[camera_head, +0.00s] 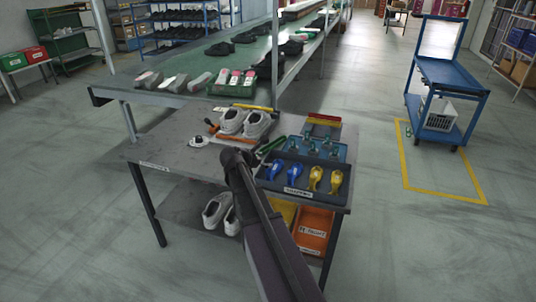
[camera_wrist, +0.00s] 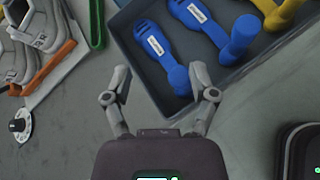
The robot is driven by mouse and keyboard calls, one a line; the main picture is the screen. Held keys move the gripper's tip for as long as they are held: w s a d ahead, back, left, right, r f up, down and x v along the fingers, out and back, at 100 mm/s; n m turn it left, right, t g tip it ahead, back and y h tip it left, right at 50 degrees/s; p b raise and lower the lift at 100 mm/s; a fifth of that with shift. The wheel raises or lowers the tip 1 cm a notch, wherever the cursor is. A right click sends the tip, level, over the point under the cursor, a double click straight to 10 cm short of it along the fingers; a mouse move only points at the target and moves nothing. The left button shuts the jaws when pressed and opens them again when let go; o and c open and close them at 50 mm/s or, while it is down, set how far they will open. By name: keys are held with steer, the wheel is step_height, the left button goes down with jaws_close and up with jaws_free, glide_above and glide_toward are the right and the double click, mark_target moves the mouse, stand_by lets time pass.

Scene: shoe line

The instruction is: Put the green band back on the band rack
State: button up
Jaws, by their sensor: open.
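The green band (camera_wrist: 96,22) is a narrow closed loop at the top of the wrist view, lying on the grey table between the white shoes and the dark tray. In the head view the green band (camera_head: 268,147) shows just left of the tray, partly behind other things. A red and yellow item (camera_head: 323,120) at the table's back right may be the band rack; its details are too small to tell. My gripper (camera_wrist: 160,70) is open and empty above the table, with the band ahead and left of its fingers. In the head view my arm hides part of the table.
The dark tray (camera_wrist: 262,72) holds blue tools (camera_wrist: 205,28) and yellow tools (camera_head: 316,178). White shoes (camera_head: 243,123) stand at the table's back left. A small round dial (camera_head: 199,141) lies nearby. The conveyor (camera_head: 180,98) is behind the table.

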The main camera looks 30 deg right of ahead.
steer(key=s+a+f+m+g+y+b, duration=0.1)
steer(key=s+a+f+m+y+b, duration=0.1)
steer(key=s+a+f+m, duration=0.3)
steer(key=s+a+f+m+g+y+b, duration=0.1)
steer(key=s+a+f+m+y+b, duration=0.2)
steer(key=a, duration=1)
steer(key=s+a+f+m+g+y+b, duration=0.1)
steer(key=s+a+f+m+y+b, duration=0.2)
steer(key=s+a+f+m+y, duration=0.3)
steer(key=s+a+f+m, duration=0.3)
steer(key=s+m, duration=0.1)
steer(key=s, duration=0.1)
steer(key=shift+s+a+f+g, duration=0.15)
steer(key=shift+s+a+g, duration=0.05)
steer(key=shift+s+g, duration=0.15)
steer(key=shift+c, duration=1.2)
steer(key=shift+a, duration=0.15)
